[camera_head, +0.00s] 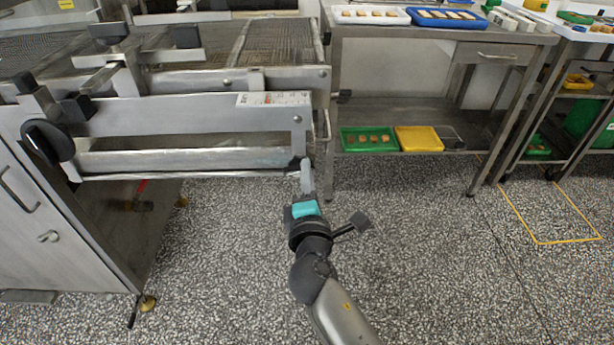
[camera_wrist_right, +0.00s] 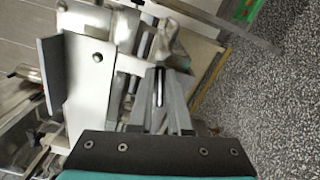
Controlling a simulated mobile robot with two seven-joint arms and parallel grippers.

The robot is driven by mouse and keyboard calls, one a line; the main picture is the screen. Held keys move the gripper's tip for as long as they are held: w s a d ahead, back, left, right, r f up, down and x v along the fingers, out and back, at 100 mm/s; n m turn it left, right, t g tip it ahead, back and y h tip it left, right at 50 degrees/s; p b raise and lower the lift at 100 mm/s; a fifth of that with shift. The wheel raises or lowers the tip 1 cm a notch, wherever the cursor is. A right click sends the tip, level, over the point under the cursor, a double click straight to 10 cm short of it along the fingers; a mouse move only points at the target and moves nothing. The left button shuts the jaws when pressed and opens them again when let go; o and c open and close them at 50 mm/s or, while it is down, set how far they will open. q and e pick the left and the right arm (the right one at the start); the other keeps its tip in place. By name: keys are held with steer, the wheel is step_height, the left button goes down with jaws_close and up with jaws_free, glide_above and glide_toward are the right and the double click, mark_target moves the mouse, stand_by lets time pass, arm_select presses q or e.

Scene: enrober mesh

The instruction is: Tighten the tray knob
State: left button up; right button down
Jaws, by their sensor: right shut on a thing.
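My right gripper (camera_head: 306,172) reaches up to the right end of the steel machine's lower front, where the tray (camera_head: 190,162) sits under the front beam. In the right wrist view its fingers (camera_wrist_right: 160,75) are closed on a grey lobed knob (camera_wrist_right: 173,44), which I take to be the tray knob. The fingers hide part of the knob, and its thread cannot be seen. In the head view the gripper covers most of the knob. My left gripper is not in view.
The machine (camera_head: 200,115) with mesh belt on top fills the left. A black handwheel (camera_head: 48,142) sticks out at its left. A steel table (camera_head: 440,36) with trays stands at the right; its lower shelf holds a green tray (camera_head: 345,148) and a yellow tray (camera_head: 400,147). The speckled floor in front is free.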

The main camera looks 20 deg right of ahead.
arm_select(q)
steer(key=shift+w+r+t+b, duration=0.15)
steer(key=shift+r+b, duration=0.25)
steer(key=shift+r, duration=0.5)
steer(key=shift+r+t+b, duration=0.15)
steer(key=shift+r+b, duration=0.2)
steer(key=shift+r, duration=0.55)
arm_select(e)
steer(key=shift+f+m, duration=0.25)
steer(key=shift+m, duration=0.5)
steer(key=shift+f+m, duration=0.2)
steer(key=shift+m, duration=0.55)
steer(key=c, duration=0.9)
jaws_free()
steer(key=shift+r, duration=0.15)
